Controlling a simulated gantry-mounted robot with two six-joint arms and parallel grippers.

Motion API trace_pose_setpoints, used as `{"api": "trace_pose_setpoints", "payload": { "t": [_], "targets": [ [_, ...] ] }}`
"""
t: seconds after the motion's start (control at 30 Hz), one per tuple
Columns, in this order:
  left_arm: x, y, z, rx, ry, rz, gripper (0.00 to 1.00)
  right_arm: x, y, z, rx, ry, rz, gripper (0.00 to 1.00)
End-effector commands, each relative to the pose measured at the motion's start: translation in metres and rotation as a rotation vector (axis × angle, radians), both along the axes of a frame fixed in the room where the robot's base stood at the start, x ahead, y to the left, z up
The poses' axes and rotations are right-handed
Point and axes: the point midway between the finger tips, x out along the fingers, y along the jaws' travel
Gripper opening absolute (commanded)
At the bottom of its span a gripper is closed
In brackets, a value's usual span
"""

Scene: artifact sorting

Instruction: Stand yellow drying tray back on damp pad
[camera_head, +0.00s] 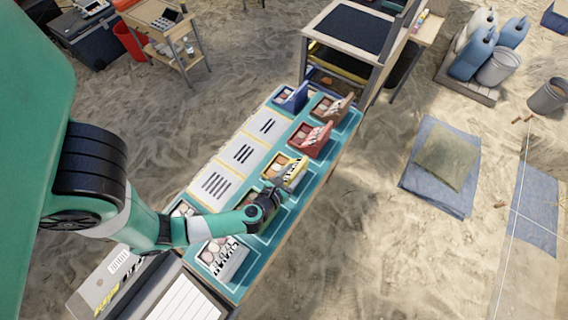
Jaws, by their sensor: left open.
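The yellow drying tray (298,174) is on the teal-topped table, with pale and brown pieces in it and a black-and-white striped panel at its right side. My left gripper (277,188) is open at the tray's near edge. I cannot tell whether it touches the tray, and it hides part of the near side. I cannot pick out the damp pad for sure; an olive cloth (446,155) lies on a blue sheet on the sand at right. My right gripper does not show.
Close by on the table are a red tray (309,140), a brown tray (333,108), a blue tray (291,98) and a white tray (222,258). White sheets with black bars (240,153) lie along the left side. A shelf unit (350,32) stands at the far end.

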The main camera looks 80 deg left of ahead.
Motion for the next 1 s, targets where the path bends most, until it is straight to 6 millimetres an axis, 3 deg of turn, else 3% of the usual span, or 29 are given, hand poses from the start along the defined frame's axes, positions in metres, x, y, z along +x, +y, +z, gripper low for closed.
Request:
{"api": "trace_pose_setpoints", "payload": {
  "t": [0.13,0.4,1.0],
  "targets": [
    [-0.023,-0.026,0.015,0.0,0.0,-0.013,0.5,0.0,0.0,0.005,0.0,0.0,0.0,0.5],
    [-0.049,-0.05,0.029,-0.001,-0.001,-0.007,0.5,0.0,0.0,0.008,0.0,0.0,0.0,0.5],
    [-0.054,-0.055,0.034,0.002,-0.005,-0.005,0.5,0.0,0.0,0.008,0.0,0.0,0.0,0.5]
  ]
}}
